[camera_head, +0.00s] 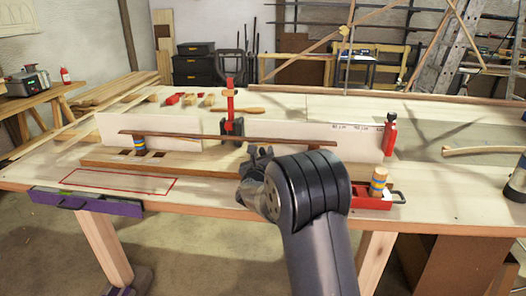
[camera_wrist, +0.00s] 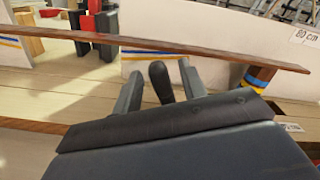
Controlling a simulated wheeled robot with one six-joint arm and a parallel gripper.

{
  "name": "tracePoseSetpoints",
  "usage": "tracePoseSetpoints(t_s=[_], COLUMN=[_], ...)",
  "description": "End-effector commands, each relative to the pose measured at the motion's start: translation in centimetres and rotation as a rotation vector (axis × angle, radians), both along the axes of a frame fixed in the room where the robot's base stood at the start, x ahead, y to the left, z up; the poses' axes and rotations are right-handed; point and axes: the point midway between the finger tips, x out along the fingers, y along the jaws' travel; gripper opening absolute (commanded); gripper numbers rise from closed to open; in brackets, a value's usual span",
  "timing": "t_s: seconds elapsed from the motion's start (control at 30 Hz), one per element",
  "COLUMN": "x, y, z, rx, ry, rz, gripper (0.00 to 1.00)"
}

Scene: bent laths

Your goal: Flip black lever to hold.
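The black lever (camera_wrist: 159,80) has a rounded dark knob and stands up between the two fingers of my gripper (camera_wrist: 158,88) in the wrist view. The fingers are apart, with a gap showing on each side of the knob; its lower part is hidden behind the gripper body. In the head view my gripper (camera_head: 258,154) is over the front middle of the bench, and I cannot make out the lever there. The thin brown lath (camera_head: 210,137) runs just beyond my gripper; it also crosses the wrist view (camera_wrist: 190,52).
Blue-and-yellow banded pegs stand near the lath, one at left (camera_head: 139,143) and one in the wrist view (camera_wrist: 257,78). A red upright post (camera_head: 230,98) stands behind the lath. A red tray (camera_head: 365,202) holding a wooden peg (camera_head: 379,179) is right of my arm.

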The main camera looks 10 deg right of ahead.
Motion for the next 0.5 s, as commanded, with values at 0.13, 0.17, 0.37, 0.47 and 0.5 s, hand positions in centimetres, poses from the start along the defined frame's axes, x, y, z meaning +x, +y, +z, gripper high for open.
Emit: tracePoseSetpoints(t_s=[0.13,0.17,0.37,0.47,0.5], x=[0.98,1.07,1.24,1.22,1.23], y=[-0.36,-0.4,-0.45,-0.44,-0.43], z=[-0.01,-0.03,-0.07,-0.07,-0.06], rx=[0.0,0.0,-0.001,-0.001,-0.001], ry=[0.001,0.001,0.002,0.002,0.002], rz=[0.0,0.0,0.0,0.0,0.0], gripper=[0.4,0.4,0.4,0.4,0.38])
